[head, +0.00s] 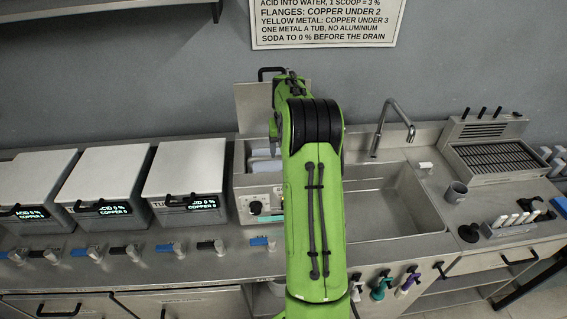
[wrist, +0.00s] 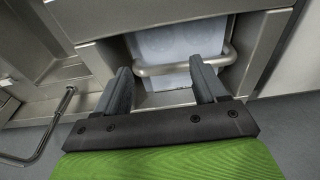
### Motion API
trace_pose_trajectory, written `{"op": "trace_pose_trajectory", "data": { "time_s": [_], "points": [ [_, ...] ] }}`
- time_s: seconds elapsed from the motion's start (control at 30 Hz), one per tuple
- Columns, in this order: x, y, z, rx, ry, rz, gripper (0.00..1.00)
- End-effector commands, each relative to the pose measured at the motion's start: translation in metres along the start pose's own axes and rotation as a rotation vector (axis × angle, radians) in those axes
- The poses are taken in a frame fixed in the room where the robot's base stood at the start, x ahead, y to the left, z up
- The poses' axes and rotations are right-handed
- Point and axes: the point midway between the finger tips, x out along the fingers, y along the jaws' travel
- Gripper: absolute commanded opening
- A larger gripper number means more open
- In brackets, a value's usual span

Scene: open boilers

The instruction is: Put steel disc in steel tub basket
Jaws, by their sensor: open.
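My gripper (wrist: 160,64) is open, its two dark fingers spread, with nothing seen held between them. In the wrist view a rounded metal bar (wrist: 185,67) runs across just beyond the fingertips, in front of a pale bluish panel (wrist: 180,40) inside a metal opening. I cannot tell whether the bar touches a finger or belongs to a basket. In the head view my gripper (head: 273,128) is at the open tub (head: 240,190) left of the sink, partly hidden by my green arm. Pale pieces (head: 262,153) show inside. I cannot identify a steel disc or the steel tub's basket.
Several closed boilers (head: 188,168) with displays stand left of the open tub. Its raised lid (head: 255,108) stands behind. A sink (head: 385,200) with a tap (head: 392,122) is to the right. A grey cup (head: 456,193) and a grated unit (head: 494,156) stand further right.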

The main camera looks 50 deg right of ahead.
Motion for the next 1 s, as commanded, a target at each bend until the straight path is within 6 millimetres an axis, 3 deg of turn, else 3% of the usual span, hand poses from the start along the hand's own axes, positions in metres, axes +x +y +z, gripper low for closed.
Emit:
{"op": "trace_pose_trajectory", "data": {
  "time_s": [0.13,0.27,0.4,0.5,0.6,0.7,0.83,1.0],
  "points": [
    [-0.044,-0.035,0.017,-0.076,0.037,0.001,0.71],
    [-0.109,-0.088,0.070,-0.210,0.099,-0.005,0.71],
    [-0.166,-0.127,0.154,-0.354,0.175,-0.034,0.71],
    [-0.190,-0.137,0.223,-0.452,0.231,-0.074,0.71],
    [-0.197,-0.134,0.289,-0.543,0.278,-0.127,0.71],
    [-0.191,-0.126,0.337,-0.614,0.310,-0.180,0.71],
    [-0.181,-0.119,0.367,-0.660,0.326,-0.218,0.71],
    [-0.179,-0.118,0.371,-0.666,0.326,-0.223,0.71]
  ]
}}
